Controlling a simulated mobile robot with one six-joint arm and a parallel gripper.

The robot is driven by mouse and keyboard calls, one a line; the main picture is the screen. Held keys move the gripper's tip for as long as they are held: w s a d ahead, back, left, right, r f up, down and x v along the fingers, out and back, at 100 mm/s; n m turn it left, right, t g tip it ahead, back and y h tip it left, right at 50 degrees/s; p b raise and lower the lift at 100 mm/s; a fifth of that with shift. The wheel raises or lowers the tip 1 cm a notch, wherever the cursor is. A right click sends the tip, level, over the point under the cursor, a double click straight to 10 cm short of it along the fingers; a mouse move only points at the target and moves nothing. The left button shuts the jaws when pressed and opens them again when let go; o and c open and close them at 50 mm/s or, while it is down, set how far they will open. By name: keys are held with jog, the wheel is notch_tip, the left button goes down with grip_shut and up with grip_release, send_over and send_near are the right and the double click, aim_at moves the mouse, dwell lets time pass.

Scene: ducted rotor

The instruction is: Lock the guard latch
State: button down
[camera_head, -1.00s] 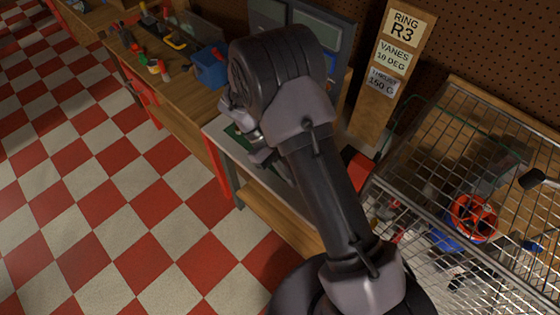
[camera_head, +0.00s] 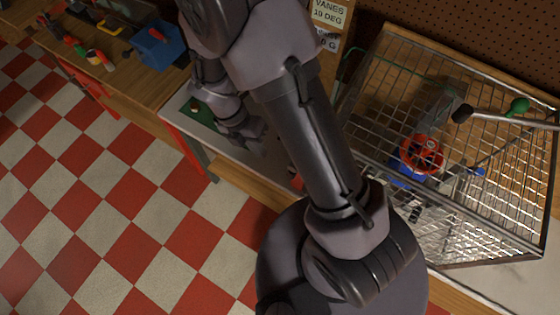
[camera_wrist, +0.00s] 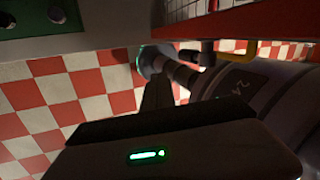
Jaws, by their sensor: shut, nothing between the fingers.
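The guard is a wire mesh cage (camera_head: 385,75) on the bench at the right of the head view. Inside it is a red ducted ring (camera_head: 421,153) on a blue base (camera_head: 407,178). I cannot make out the guard latch for certain in the head view. In the wrist view a yellow bent piece (camera_wrist: 238,50) and a dark piece beside it show below a red-edged mesh (camera_wrist: 197,8); I cannot tell whether either is the latch. My gripper (camera_wrist: 157,92) is shut and empty in the wrist view. In the head view my arm partly hides it.
A green panel (camera_head: 198,112) lies on the pale bench top left of the cage, also at the wrist view's top left (camera_wrist: 38,18). A blue bin (camera_head: 160,45) stands on the left bench. Checkered floor is clear.

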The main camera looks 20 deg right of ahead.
jog(key=s+d+f, duration=0.4)
jog(key=f, duration=0.1)
jog(key=shift+d+f, duration=0.3)
jog(key=shift+f, duration=0.05)
jog(key=shift+s+d+f, duration=0.25)
jog(key=shift+s+d, duration=0.05)
jog(key=shift+s, duration=0.05)
jog(key=shift+r, duration=0.1)
